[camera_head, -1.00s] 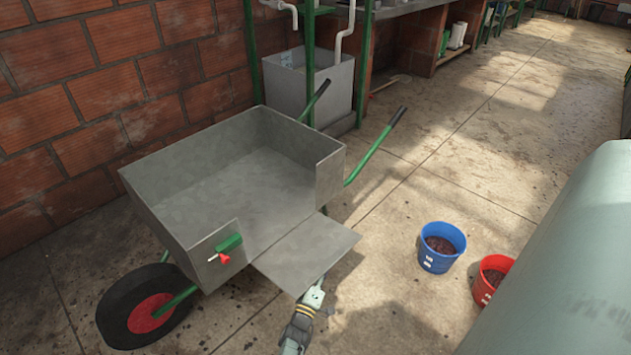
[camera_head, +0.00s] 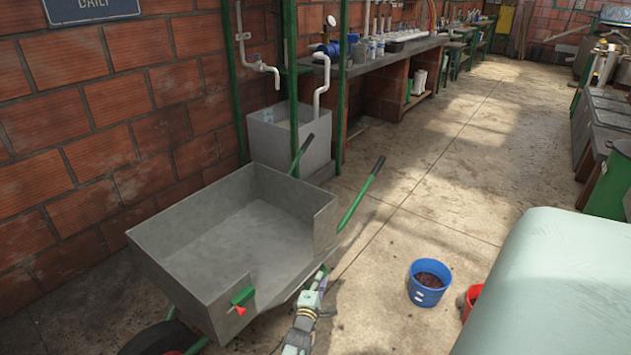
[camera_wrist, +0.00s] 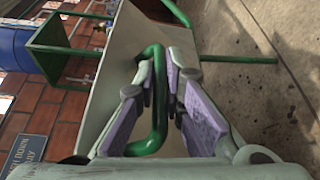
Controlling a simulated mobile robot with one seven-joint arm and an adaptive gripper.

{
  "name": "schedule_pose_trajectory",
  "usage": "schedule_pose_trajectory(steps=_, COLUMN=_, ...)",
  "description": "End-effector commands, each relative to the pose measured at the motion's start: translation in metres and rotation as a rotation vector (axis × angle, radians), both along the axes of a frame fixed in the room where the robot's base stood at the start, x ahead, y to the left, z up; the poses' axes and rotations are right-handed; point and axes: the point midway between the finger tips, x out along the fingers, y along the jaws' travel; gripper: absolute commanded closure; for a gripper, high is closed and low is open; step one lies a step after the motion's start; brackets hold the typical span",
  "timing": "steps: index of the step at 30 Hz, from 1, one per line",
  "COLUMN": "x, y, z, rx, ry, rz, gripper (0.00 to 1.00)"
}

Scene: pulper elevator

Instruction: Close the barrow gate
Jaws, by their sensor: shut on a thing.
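The grey metal barrow (camera_head: 170,270) stands at the left with its box open on top. Its gate (camera_head: 285,299) is in the side facing me, tilted outward and seen nearly edge-on, so the opening still shows above it. A green latch with a red knob (camera_head: 240,301) is on the side panel left of the opening. My gripper (camera_head: 320,279) is at the gate's outer side. In the wrist view, its purple-padded fingers (camera_wrist: 160,98) are shut on a green bar handle (camera_wrist: 158,130), with a grey panel behind it. The gate's hinge is hard to see.
A blue bucket (camera_head: 428,283) with dark red contents stands on the floor to the right, beside a partly hidden red bucket (camera_head: 471,300). A brick wall (camera_head: 90,180) and a grey sink (camera_head: 290,138) lie behind the barrow.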

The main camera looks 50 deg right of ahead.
Motion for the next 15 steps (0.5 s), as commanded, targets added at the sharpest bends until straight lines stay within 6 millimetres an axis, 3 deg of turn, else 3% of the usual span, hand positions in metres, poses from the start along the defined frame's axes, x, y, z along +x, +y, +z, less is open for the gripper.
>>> schedule_pose_trajectory(steps=1, x=0.009, y=-0.002, z=0.012, rx=-0.006, ry=-0.009, rz=0.002, gripper=1.00)
schedule_pose_trajectory(steps=6, x=0.032, y=-0.001, z=0.030, rx=-0.006, ry=-0.012, rz=0.004, gripper=1.00)
schedule_pose_trajectory(steps=15, x=0.068, y=0.002, z=0.046, rx=-0.002, ry=-0.012, rz=0.004, gripper=1.00)
